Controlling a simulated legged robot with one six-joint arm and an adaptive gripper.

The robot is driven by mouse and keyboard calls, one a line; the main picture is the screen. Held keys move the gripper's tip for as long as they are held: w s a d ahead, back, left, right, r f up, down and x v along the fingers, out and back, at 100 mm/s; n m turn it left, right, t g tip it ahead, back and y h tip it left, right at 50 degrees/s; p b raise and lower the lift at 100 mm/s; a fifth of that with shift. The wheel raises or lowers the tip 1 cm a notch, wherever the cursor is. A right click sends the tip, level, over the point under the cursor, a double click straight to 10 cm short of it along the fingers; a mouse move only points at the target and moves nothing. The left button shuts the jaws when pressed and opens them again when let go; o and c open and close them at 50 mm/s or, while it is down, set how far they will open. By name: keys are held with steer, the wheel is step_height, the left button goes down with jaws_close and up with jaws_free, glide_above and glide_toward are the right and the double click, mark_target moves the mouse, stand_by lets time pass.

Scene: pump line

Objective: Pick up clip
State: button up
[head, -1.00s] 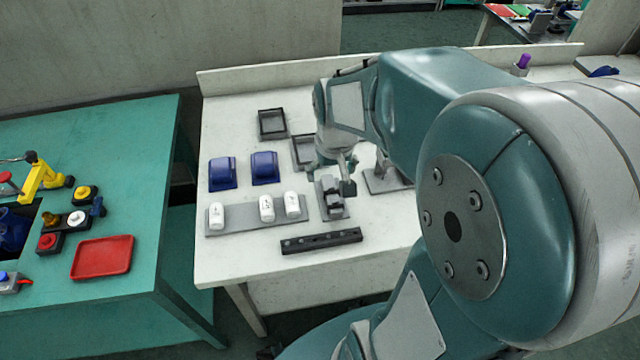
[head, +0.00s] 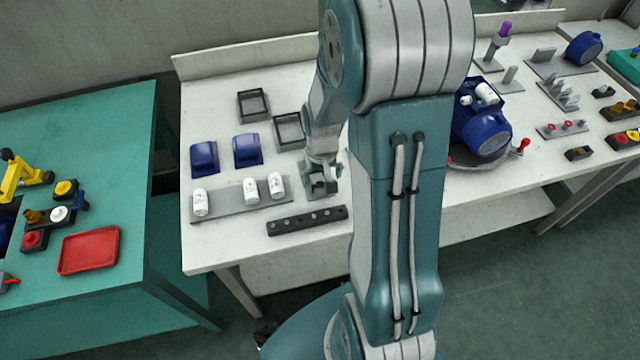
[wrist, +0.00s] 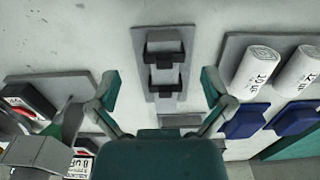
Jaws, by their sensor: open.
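Two dark clips, a far one (wrist: 165,50) and a near one (wrist: 165,81), sit one behind the other on a narrow grey plate (wrist: 145,37) in the wrist view. My gripper (wrist: 160,84) is open, with one finger to the left and one to the right of the plate. Nothing is between the fingers' grip; I cannot tell the exact height above the clips. In the head view my gripper (head: 322,172) is over this plate on the white table (head: 225,240), and it largely hides the clips.
Left of the gripper in the head view, a grey strip (head: 230,205) bears white cylinders, with blue blocks (head: 247,150) behind. A dark bar with holes (head: 307,220) lies in front. Black square trays (head: 253,104) stand behind. A blue motor (head: 485,130) stands to the right.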

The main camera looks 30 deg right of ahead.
mark_target(319, 183)
step_height(319, 183, down, 3)
steer(key=shift+r, duration=0.2)
steer(key=shift+w+a+f, duration=0.1)
steer(key=shift+f, duration=0.15)
steer(key=shift+a, duration=0.2)
steer(key=shift+d, duration=0.15)
steer(key=c, duration=0.8)
